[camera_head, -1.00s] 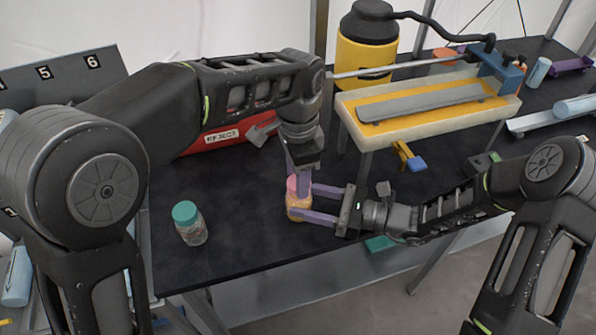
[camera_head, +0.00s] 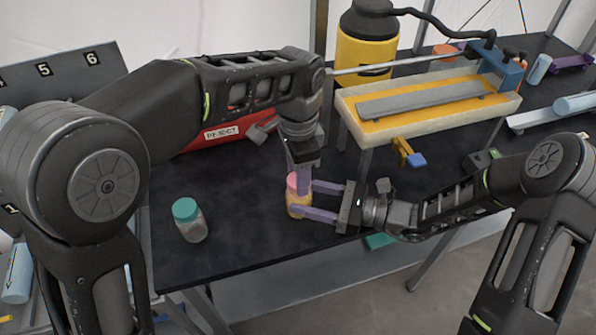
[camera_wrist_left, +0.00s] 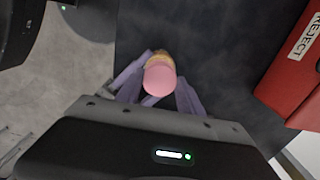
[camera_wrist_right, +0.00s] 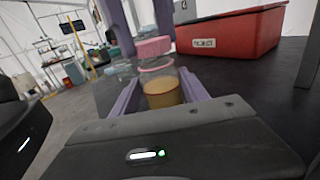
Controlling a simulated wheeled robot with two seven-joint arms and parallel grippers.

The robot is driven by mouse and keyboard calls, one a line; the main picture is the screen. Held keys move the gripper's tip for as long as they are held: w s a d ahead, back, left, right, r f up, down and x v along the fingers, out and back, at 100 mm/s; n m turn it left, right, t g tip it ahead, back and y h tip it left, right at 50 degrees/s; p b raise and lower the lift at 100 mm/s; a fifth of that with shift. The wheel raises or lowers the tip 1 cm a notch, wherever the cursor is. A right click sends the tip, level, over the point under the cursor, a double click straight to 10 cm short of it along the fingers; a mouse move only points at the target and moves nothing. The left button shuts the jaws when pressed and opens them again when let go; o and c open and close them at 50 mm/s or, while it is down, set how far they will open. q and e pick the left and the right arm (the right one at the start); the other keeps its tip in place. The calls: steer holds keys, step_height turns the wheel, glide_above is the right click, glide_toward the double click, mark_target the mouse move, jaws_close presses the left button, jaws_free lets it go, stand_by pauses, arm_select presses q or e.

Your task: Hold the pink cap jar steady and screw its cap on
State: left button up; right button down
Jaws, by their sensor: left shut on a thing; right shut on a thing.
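The pink cap jar (camera_head: 297,206) stands upright near the front edge of the dark table, clear with orange-yellow contents. My right gripper (camera_head: 308,199) is shut on the jar's body from the right; the right wrist view shows the jar (camera_wrist_right: 161,92) between its fingers. My left gripper (camera_head: 302,183) comes down from above, shut on the pink cap (camera_head: 291,181). In the left wrist view the pink cap (camera_wrist_left: 159,80) covers most of the jar.
A teal-capped jar (camera_head: 190,220) stands to the left on the table. A red REJECT bin (camera_head: 215,137) is behind my left arm. A raised yellow-topped bench (camera_head: 430,105) and yellow canister (camera_head: 366,55) stand behind. Dark table between the jars is clear.

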arm_select(q)
steer(key=shift+f, duration=0.4)
steer(key=m, duration=1)
steer(key=shift+w+m, duration=0.1)
steer(key=shift+m, duration=0.2)
steer(key=m, duration=1.1)
steer(key=shift+f, duration=0.1)
steer(key=m, duration=0.7)
steer(key=shift+d, duration=0.15)
steer(key=shift+m, duration=0.3)
